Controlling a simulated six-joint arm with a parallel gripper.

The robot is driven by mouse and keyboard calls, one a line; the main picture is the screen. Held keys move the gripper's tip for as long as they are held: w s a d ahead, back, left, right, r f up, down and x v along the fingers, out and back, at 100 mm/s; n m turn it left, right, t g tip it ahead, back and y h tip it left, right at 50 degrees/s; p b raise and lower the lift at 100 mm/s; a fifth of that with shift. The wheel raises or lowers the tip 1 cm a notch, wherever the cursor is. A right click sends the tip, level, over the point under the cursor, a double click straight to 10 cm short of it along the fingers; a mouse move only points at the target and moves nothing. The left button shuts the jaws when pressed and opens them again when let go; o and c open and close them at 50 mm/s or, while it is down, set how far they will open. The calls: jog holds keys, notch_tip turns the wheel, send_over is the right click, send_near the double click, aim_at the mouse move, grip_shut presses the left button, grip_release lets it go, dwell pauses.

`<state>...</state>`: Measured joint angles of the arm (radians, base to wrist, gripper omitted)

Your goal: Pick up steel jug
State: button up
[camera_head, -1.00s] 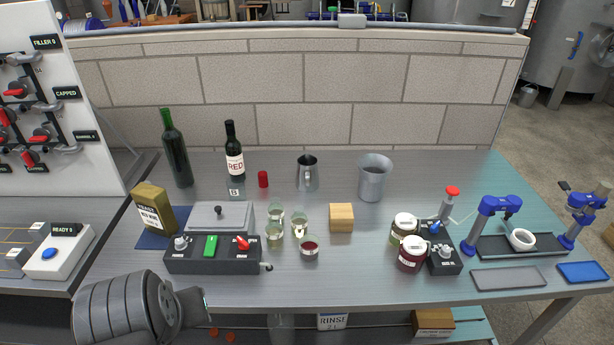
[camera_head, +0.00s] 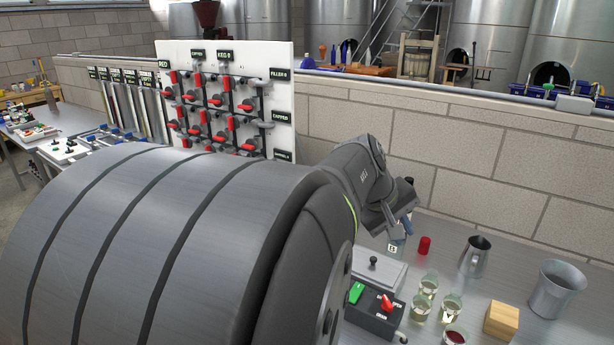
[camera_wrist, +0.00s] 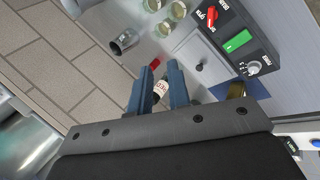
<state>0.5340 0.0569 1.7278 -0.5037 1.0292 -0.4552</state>
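The steel jug (camera_head: 474,257) stands upright on the bench, right of the red cup, its handle showing. In the wrist view the jug (camera_wrist: 125,40) lies up and left of my fingers, with clear space between. My gripper (camera_head: 404,228) is above the back of the bench, left of the jug and not touching it. In the wrist view my gripper (camera_wrist: 160,72) has its two blue-grey fingers apart.
A larger steel bucket (camera_head: 557,290) stands right of the jug, with a wooden block (camera_head: 501,321) in front. Several glasses (camera_head: 427,287) and a red cup (camera_head: 424,246) are nearby. The control box (camera_head: 374,310) is left, and a block wall (camera_head: 480,165) runs behind.

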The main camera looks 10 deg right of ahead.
aim_at(471, 271)
jog(key=w+d+f+n+g+h, duration=0.1)
jog(key=w+d+f+n, duration=0.25)
jog(key=w+d, duration=0.45)
jog(key=w+d+f+n+g+h, duration=0.2)
jog(key=w+d+f, duration=0.25)
jog(key=d, duration=0.65)
jog(key=shift+a+f+x, duration=0.6)
jog(key=shift+f+x, duration=0.1)
jog(key=shift+x, duration=3.1)
jog(key=shift+a+f+x, duration=0.65)
jog(key=shift+f+x, duration=0.05)
jog(key=shift+x, duration=3.1)
jog(key=shift+a+f+x, duration=0.6)
jog(key=shift+f+x, duration=0.1)
jog(key=shift+x, duration=3.1)
jog(key=shift+w, duration=0.15)
grip_shut()
